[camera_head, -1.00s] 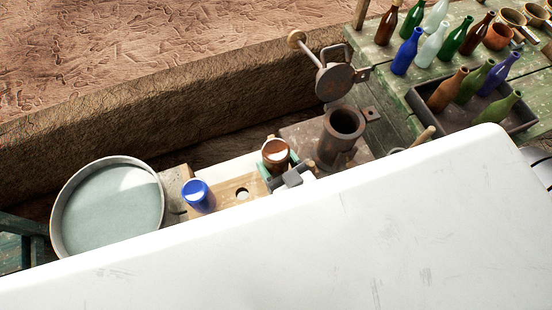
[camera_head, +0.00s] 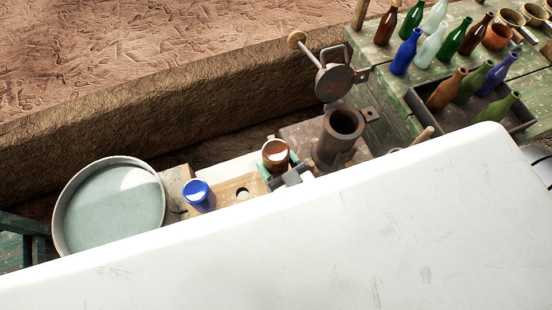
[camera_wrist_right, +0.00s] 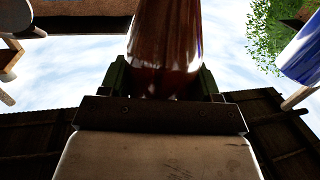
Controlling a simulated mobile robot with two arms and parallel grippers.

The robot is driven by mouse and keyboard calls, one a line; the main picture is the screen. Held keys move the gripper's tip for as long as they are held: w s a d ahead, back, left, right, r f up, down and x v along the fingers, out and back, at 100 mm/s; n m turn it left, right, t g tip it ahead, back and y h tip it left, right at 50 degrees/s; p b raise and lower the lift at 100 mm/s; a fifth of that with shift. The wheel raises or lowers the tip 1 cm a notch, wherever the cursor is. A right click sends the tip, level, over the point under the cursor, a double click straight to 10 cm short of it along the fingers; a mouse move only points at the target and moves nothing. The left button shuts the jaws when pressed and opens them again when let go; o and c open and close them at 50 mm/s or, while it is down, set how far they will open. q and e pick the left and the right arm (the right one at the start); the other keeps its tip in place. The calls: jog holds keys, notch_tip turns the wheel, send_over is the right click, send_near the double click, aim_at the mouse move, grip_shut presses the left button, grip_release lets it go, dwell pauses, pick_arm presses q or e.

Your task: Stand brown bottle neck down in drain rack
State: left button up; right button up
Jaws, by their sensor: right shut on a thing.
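The brown bottle (camera_head: 275,153) is in my right gripper (camera_head: 283,170), its wide round base facing up in the head view. Its neck is hidden. In the wrist view, the green fingers (camera_wrist_right: 165,82) are shut on the brown glass (camera_wrist_right: 167,40). The drain rack (camera_head: 232,189) is a wooden board with an open round hole. A blue bottle (camera_head: 199,196) stands base up in its left part and also shows in the wrist view (camera_wrist_right: 303,50). The brown bottle is just right of the board's hole; its height above the board is unclear. My left gripper is not in view.
A round grey basin (camera_head: 108,212) is at left. A rusty metal cylinder (camera_head: 340,136) with a raised lid (camera_head: 335,80) stands close right of the brown bottle. Several bottles stand in a dark tray (camera_head: 520,125) and on the green table (camera_head: 385,80). My white body hides the lower half.

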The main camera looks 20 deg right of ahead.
jog(key=shift+f, duration=0.2)
dwell(0.4)
jog(key=shift+f+b, duration=1.95)
jog(key=shift+f, duration=0.7)
jog(key=o, duration=1.1)
jog(key=b+v, duration=0.2)
jog(key=v, duration=0.9)
jog(key=shift+w, duration=0.1)
jog(key=s+d+f+g+h, duration=0.1)
jog(key=s+d+f+g, duration=0.2)
jog(key=f, duration=0.8)
jog(key=s+d+f+g, duration=0.15)
jog(key=f+g, duration=0.35)
jog(key=f, duration=0.7)
jog(key=s+d+f+g+h, duration=0.1)
jog(key=s+f+g, duration=0.3)
jog(key=f, duration=0.7)
jog(key=s+d+f+g, duration=0.1)
jog(key=s+d+f, duration=0.1)
jog(key=s+d+f+g+h, duration=0.1)
jog(key=s+f+g, duration=0.1)
jog(key=s+d+f+g+h, duration=0.1)
jog(key=s+d+f, duration=0.1)
jog(key=s, duration=0.1)
jog(key=shift+s+d+f+g, duration=0.15)
jog(key=shift+d+f+g, duration=0.15)
